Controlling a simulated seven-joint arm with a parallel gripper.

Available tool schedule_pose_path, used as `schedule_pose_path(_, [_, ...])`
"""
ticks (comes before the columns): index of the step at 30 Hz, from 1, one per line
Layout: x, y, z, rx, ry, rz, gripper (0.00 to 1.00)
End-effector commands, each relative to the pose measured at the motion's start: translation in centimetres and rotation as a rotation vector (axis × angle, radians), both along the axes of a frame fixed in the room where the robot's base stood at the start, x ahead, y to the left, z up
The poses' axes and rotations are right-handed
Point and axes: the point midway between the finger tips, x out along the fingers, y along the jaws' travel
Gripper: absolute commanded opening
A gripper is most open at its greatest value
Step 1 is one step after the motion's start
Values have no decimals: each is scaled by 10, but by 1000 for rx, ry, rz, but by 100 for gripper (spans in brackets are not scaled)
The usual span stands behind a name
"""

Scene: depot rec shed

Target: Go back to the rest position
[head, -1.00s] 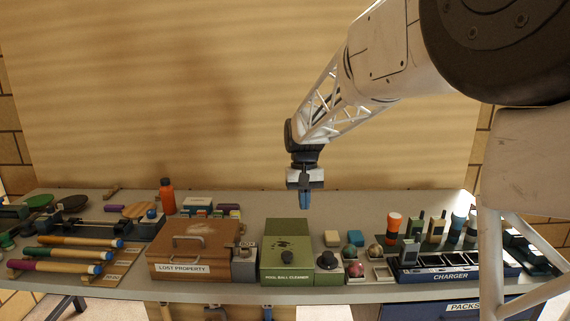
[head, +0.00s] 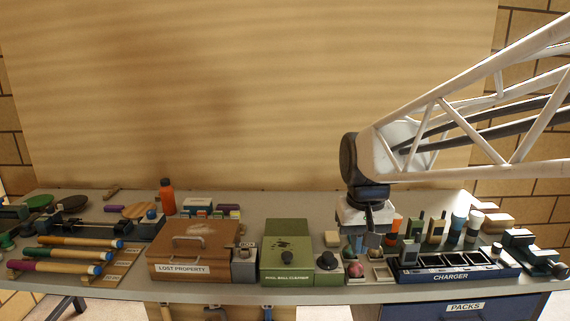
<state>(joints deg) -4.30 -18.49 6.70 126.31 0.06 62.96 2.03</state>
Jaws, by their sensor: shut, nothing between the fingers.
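My gripper (head: 369,243) is in the head view, right of the picture's middle. Whether the fingertips touch anything below is hard to tell from this view. My arm reaches in from the right edge.
On the grey bench (head: 210,292) stand a brown lost property box (head: 190,255), a green pool ball cleaner (head: 286,262), and a blue charger (head: 455,270) with upright items behind it. An orange bottle (head: 167,196) stands at the back left. Air above the left half is clear.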

Motion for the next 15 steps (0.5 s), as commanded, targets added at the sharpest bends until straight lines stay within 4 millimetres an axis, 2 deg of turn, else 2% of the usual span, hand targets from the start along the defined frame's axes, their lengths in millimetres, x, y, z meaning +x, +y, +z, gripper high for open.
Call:
schedule_pose_path(3, [-29, -9, -3, 1, -31, -10, 0])
schedule_pose_path(15, [-117, -30, -29, -2, -127, -41, 0])
